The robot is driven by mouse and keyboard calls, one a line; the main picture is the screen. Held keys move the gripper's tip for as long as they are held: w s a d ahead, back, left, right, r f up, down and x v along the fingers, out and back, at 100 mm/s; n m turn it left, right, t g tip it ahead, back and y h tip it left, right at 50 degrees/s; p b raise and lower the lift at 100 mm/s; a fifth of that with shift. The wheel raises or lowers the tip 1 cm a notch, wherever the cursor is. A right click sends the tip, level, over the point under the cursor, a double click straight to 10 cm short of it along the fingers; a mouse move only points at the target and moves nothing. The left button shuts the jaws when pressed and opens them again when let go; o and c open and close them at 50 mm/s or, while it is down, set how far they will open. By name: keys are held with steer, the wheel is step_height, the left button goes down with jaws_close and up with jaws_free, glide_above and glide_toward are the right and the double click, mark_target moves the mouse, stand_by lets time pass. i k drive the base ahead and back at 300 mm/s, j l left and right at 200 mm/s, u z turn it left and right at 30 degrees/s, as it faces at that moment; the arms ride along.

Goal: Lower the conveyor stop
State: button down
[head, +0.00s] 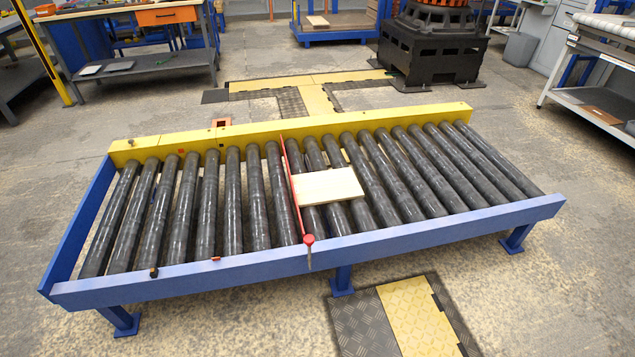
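The conveyor stop (290,185) is a thin red bar that crosses the roller conveyor (400,232) from its yellow back rail to its blue front rail. It stands up above the rollers. A red round knob (309,239) with a short pin below it sits at the bar's front end, at the front rail. A pale wooden board (328,186) lies flat on the rollers just right of the bar, its left edge at or close to it. My gripper is not in view.
The floor in front of the conveyor is clear, with a black and yellow mat (415,315) there. Behind stand a workbench (150,60) with an orange drawer, a blue cart (335,37) and a black machine base (430,50). A shelf table (590,100) stands at the right.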

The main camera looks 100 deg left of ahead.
mark_target(308, 239)
steer(key=u, duration=2.8)
steer(key=i+l+z, duration=0.1)
steer(key=i, duration=0.25)
steer(key=i+l+z, duration=0.1)
steer(key=i+l, duration=0.2)
